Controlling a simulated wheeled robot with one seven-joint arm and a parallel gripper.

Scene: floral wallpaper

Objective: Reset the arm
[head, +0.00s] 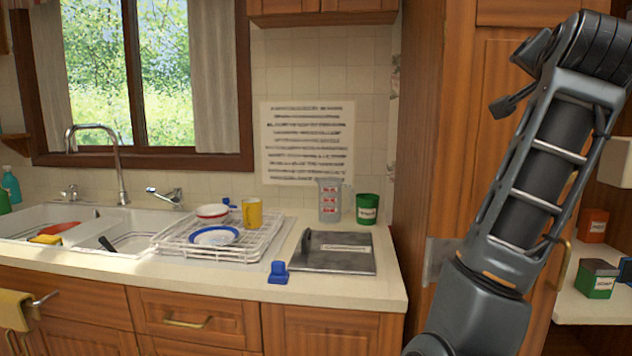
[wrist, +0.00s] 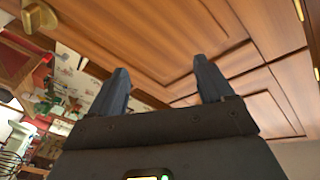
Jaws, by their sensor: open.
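My arm rises on the right side of the head view, in front of the tall wooden cabinet. Its gripper end is outside the head view. In the wrist view my gripper (wrist: 163,82) shows two dark fingers standing apart with nothing between them. Wooden cabinet doors (wrist: 165,35) fill the view beyond the fingers. I cannot tell how far the fingers are from the doors.
A counter (head: 345,287) at left and centre holds a sink (head: 130,222), a dish rack (head: 177,251) with dishes, a grey board (head: 325,254), a blue object (head: 278,272) and a green cup (head: 367,209). A shelf (head: 575,306) with small boxes stands right of my arm.

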